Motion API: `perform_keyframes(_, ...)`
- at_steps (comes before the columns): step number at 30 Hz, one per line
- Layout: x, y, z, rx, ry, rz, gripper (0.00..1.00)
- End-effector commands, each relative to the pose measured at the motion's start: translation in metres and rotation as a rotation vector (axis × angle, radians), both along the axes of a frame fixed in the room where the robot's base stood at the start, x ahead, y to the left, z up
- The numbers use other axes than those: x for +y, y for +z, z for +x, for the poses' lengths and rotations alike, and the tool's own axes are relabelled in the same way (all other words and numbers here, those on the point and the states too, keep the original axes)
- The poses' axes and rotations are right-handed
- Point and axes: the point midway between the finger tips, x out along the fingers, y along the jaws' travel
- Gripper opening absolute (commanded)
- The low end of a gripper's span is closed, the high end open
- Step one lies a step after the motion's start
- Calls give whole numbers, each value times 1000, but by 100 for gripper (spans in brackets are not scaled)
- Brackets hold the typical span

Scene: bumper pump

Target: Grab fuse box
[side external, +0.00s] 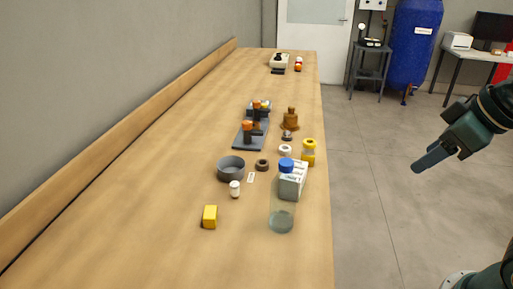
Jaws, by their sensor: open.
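My gripper (418,166) is open and empty, to the right of the table over the floor, well apart from the box. It is seen from the side, so the gap between its fingers is hard to see.
Around the box are a yellow-capped jar (308,153), a grey bowl (231,169), a small white bottle (235,189) and a yellow block (209,217). A grey fixture (246,135) and a brown bell-shaped part (291,120) stand behind. The table's left side is clear.

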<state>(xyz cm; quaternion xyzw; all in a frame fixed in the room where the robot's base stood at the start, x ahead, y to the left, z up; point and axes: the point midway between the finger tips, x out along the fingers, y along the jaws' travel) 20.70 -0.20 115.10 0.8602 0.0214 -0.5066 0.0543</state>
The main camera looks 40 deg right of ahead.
Motion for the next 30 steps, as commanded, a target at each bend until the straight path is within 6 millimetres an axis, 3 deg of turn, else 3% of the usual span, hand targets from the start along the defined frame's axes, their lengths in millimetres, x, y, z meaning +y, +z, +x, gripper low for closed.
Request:
perform_keyframes(17, 19, 3, 134, -35, 441, -418, 55)
perform_keyframes(30, 68, -19, 226, -18, 798, -825, 55)
